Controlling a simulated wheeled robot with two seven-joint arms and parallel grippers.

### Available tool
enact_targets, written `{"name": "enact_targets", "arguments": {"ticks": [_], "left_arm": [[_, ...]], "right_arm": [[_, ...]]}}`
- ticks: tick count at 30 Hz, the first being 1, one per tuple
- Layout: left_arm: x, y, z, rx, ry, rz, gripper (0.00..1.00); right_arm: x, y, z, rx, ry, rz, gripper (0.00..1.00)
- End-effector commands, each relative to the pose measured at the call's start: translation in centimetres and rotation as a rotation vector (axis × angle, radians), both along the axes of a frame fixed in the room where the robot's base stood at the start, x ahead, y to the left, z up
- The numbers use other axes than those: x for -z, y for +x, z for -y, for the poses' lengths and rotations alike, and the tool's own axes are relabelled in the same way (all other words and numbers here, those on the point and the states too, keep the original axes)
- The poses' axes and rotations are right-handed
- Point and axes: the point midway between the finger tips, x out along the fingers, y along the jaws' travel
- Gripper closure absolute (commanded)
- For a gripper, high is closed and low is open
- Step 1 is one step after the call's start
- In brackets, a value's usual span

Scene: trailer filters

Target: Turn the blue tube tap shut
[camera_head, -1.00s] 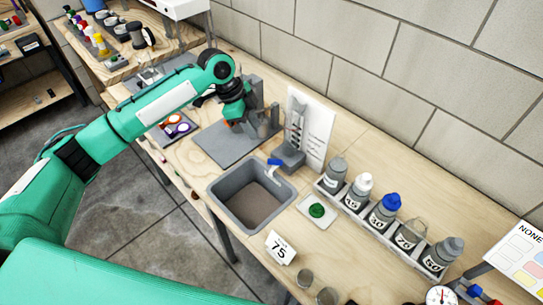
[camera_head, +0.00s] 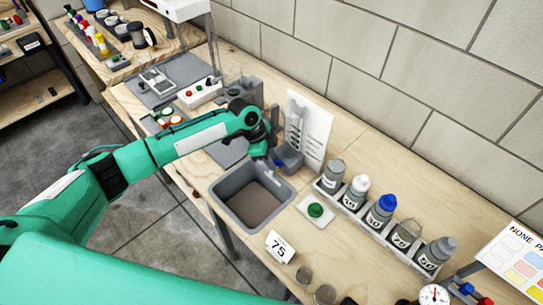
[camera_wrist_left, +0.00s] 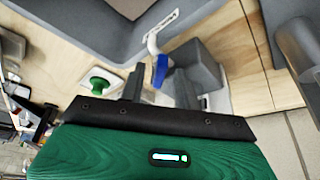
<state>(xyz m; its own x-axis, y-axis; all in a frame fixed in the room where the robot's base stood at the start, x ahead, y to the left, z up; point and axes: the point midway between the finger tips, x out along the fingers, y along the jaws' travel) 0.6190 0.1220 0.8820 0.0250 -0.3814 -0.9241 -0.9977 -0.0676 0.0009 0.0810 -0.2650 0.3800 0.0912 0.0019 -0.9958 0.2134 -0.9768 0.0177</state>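The blue tube tap (camera_head: 279,162) sits at the back right rim of the grey sink (camera_head: 222,203), beside a grey stand (camera_head: 292,158). My left gripper (camera_head: 273,148) is just above and beside it and hides part of it. In the left wrist view the blue tap handle (camera_wrist_left: 161,71) hangs below a pale curved tube (camera_wrist_left: 153,42). There my left gripper (camera_wrist_left: 158,88) shows a dark finger left of the handle and what looks like the other to its right, so it appears open. I cannot tell whether either touches the handle. My right gripper is out of view.
A white card (camera_head: 310,130) stands behind the tap against the wall side. A rack (camera_head: 375,220) of several bottles runs to the right. A green knob (camera_head: 316,210) on a small plate and a "75" sign (camera_head: 280,246) lie near the sink.

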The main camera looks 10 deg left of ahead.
Motion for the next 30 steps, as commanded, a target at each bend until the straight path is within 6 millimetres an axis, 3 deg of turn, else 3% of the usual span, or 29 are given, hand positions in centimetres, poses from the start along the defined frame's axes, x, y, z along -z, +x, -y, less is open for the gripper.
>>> {"name": "enact_targets", "arguments": {"ticks": [6,12,30], "left_arm": [[0.06,0.0,0.02,0.0,0.0,0.0,0.67],[0.04,0.0,0.01,0.0,0.0,0.0,1.0],[0.01,0.16,0.02,0.135,0.0,0.001,1.0]], "right_arm": [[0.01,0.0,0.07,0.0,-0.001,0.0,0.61],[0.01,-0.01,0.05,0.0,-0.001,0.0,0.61],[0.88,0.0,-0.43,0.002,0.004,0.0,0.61]]}}
